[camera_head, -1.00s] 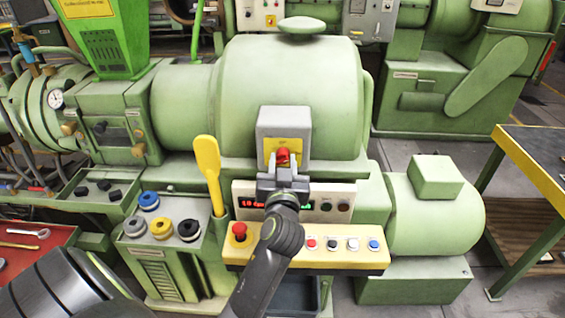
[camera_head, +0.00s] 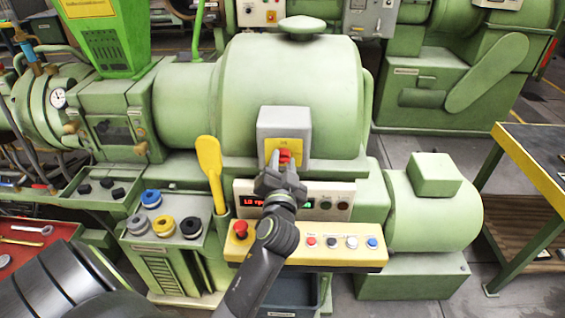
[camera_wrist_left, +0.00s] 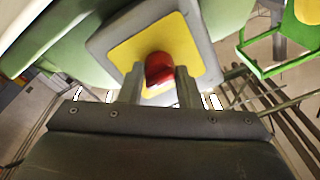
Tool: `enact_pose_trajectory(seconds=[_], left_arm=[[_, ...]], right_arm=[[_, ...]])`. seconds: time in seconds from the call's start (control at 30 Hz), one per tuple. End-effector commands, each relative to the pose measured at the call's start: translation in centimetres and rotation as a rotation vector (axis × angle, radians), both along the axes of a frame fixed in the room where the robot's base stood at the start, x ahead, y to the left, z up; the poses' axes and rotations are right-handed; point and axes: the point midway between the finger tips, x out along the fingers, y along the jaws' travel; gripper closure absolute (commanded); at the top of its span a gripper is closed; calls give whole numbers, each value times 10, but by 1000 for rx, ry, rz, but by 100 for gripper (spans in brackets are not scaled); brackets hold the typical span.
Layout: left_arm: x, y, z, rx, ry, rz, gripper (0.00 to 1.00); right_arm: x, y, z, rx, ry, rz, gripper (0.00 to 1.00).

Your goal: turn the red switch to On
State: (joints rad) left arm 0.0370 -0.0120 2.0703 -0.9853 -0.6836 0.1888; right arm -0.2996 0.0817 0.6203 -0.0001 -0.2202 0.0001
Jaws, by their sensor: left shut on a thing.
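The red switch (camera_head: 285,156) sits on a yellow plate (camera_head: 297,145) on the front of a grey box (camera_head: 285,121), which is fixed to the green extruder (camera_head: 290,75). My left gripper (camera_head: 283,168) is at the switch with its fingers on either side of the red knob, shut on it. In the left wrist view the red knob (camera_wrist_left: 159,70) lies between the two fingertips (camera_wrist_left: 160,82), and the knob looks tilted. The lettering on the plate is too small to read and is partly hidden by the gripper. My right gripper is not in view.
Below the switch are a display panel (camera_head: 328,187) and a yellow control panel (camera_head: 340,262) with several buttons and a red mushroom button (camera_head: 240,229). A yellow paddle (camera_head: 209,160) stands at the left. A table (camera_head: 540,160) is at the right.

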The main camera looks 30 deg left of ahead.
Motion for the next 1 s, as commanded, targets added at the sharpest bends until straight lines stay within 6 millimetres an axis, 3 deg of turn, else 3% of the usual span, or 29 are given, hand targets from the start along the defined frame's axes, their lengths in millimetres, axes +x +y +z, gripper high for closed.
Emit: enact_pose_trajectory(seconds=[0.3, 0.33, 0.5, 1.0], left_arm=[[0, 0, 2, 5, -2, 0, 92], [0, 0, 2, 5, -2, 0, 68], [0, 0, 1, 3, -2, -1, 49], [2, -1, -2, 1, 1, -5, 49]], right_arm=[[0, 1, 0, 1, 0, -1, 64], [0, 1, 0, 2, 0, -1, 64], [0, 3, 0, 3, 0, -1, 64], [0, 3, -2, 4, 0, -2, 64]])
